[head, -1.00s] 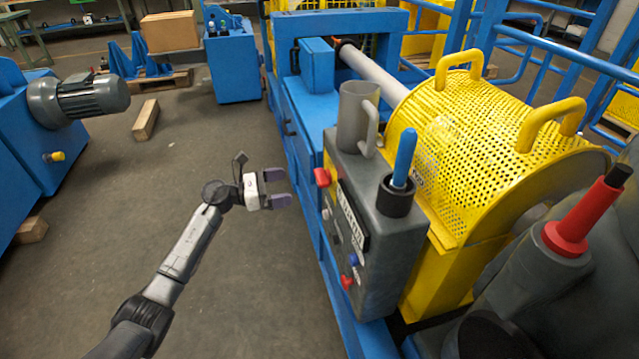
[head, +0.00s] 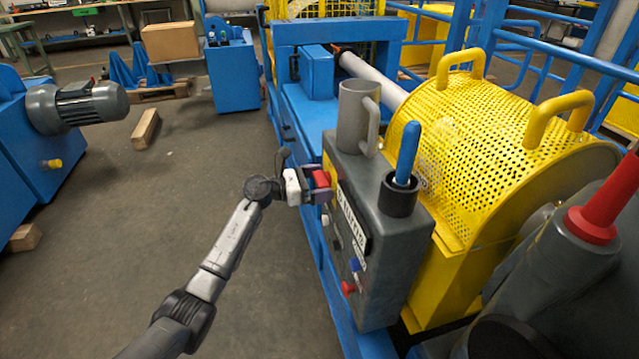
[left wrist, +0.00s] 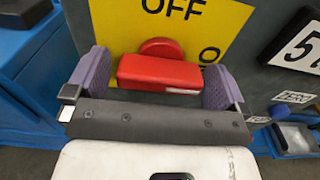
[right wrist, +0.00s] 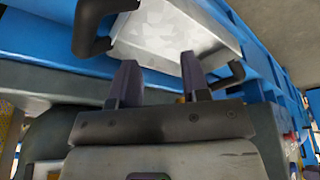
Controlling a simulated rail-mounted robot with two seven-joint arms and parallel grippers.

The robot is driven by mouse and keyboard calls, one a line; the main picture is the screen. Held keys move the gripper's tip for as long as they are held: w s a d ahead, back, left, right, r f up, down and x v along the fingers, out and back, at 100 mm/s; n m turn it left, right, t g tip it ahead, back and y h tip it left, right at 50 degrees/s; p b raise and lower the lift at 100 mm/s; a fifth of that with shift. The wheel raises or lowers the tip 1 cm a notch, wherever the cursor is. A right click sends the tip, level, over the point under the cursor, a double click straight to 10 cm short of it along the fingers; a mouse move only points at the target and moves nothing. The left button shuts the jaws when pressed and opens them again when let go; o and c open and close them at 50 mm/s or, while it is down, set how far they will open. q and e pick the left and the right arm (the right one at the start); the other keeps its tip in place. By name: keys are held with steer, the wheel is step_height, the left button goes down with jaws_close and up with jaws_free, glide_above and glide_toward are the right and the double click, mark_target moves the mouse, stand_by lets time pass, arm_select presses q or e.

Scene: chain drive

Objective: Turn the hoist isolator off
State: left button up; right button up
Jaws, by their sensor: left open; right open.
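The hoist isolator is a red handle (left wrist: 160,74) on a yellow plate (left wrist: 215,22) marked OFF, on the face of a grey control box. In the head view the red handle (head: 320,180) shows at the box's upper left edge. My left gripper (left wrist: 158,80) is open, with one purple finger on each side of the handle; I cannot tell whether they touch it. In the head view my left gripper (head: 312,188) reaches the box from the left. My right gripper (right wrist: 160,80) is open and empty in the right wrist view, facing a pale panel.
The grey control box (head: 385,270) also carries a blue lever (head: 406,152), a grey cup-like holder (head: 358,112) and several small buttons. A yellow perforated guard (head: 490,135) stands right of it.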

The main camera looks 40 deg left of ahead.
arm_select(q)
steer(key=shift+c, duration=0.3)
steer(key=c, duration=0.8)
steer(key=shift+r+n+p, duration=0.15)
steer(key=shift+n+p, duration=0.15)
steer(key=shift+p, duration=0.15)
steer(key=n+p, duration=0.6)
steer(key=p, duration=0.1)
steer(key=shift+s+d+r+p, duration=0.1)
steer(key=shift+r+p, duration=0.1)
steer(key=shift+p, duration=0.1)
steer(key=shift+n+p, duration=0.8)
steer(key=shift+n, duration=0.4)
steer(key=n+p, duration=0.3)
steer(key=n, duration=0.1)
steer(key=shift+d+n+p, duration=0.1)
steer(key=shift+n+p, duration=1.3)
steer(key=shift+n, duration=1)
steer(key=shift+f, duration=0.1)
